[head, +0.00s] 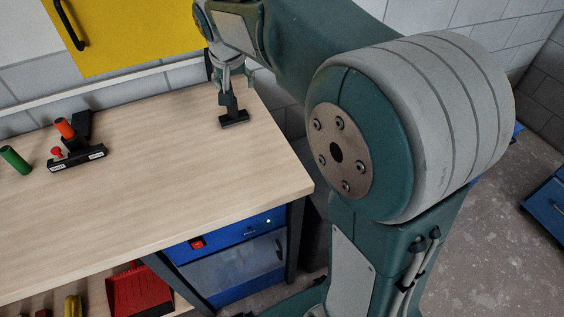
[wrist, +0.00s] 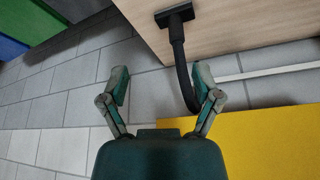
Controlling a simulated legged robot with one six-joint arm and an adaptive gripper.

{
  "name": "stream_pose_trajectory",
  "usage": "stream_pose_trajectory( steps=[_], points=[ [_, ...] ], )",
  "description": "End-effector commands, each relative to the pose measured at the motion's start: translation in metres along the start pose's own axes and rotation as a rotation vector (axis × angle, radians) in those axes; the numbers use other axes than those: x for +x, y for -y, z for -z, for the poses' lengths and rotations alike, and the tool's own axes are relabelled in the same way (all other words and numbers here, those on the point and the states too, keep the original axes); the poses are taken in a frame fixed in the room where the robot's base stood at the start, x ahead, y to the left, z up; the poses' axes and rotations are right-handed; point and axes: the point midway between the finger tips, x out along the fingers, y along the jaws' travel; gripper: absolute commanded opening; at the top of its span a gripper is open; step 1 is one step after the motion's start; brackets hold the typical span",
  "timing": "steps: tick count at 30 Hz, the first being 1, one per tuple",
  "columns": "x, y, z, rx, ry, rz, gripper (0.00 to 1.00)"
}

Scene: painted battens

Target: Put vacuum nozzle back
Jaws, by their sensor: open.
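The black vacuum nozzle (head: 234,118) stands on its flat head on the wooden bench, near its right end, with its neck rising toward my gripper. In the wrist view its head (wrist: 175,15) is at the top and the black neck (wrist: 177,55) curves down to the right finger. My gripper (head: 232,78) is above the nozzle head, fingers pointing down. In the wrist view my gripper (wrist: 160,76) is open, with the neck's end close to the right finger's inner side. I cannot tell whether they touch.
On the wooden bench (head: 170,180), a black labelled holder (head: 85,157) with an orange piece (head: 64,128) and a green cylinder (head: 15,159) stand left. A yellow panel (head: 130,35) is behind. Below are a blue unit (head: 232,265) and red dustpan (head: 138,290). The bench middle is clear.

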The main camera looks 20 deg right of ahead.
Motion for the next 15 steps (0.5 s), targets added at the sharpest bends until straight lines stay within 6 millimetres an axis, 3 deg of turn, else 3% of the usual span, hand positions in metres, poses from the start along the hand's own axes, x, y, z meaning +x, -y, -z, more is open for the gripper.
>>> stream_pose_trajectory(
  steps=[1,6,15],
  points=[
    [-0.015,-0.010,-0.015,-0.017,-0.007,0.012,0.81],
    [-0.049,-0.036,-0.066,-0.090,-0.018,0.046,0.81],
    [-0.079,-0.077,-0.167,-0.218,-0.055,0.103,0.81]
  ],
)
